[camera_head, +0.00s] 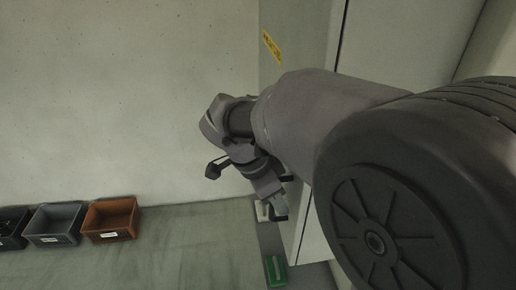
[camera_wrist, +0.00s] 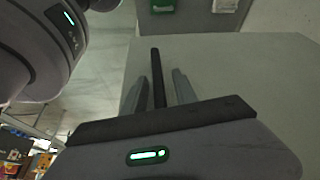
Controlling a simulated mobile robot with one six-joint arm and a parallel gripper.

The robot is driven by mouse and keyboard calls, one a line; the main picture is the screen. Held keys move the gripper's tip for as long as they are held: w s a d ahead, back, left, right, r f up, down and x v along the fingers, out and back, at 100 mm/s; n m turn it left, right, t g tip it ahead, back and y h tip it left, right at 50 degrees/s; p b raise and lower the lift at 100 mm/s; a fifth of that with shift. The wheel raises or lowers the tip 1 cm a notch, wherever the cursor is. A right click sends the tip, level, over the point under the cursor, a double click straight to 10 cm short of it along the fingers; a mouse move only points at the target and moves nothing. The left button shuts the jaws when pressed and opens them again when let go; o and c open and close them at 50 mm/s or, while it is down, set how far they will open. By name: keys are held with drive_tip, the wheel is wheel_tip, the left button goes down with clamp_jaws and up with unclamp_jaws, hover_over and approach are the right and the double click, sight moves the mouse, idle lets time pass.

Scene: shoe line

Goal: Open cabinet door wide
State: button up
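The tall pale grey cabinet (camera_head: 405,45) stands at the right of the head view, mostly behind my arm. Its door panel (camera_wrist: 245,75) fills the right of the wrist view. A dark bar-shaped handle (camera_wrist: 156,62) runs upright in the picture between the two fingers of my gripper (camera_wrist: 158,80). The fingers are apart, one on each side of the handle, with a gap visible on both sides. In the head view my gripper (camera_head: 282,198) is low beside the cabinet; the handle is hidden there. How far the door stands open cannot be told.
A green box (camera_head: 275,270) is on the floor near the cabinet's foot. Orange (camera_head: 110,219), grey (camera_head: 54,225) and dark bins (camera_head: 12,229) line the wall at the left. The floor between is clear.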

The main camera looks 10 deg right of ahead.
drive_tip(key=shift+f, duration=0.2)
clamp_jaws()
idle(1.3)
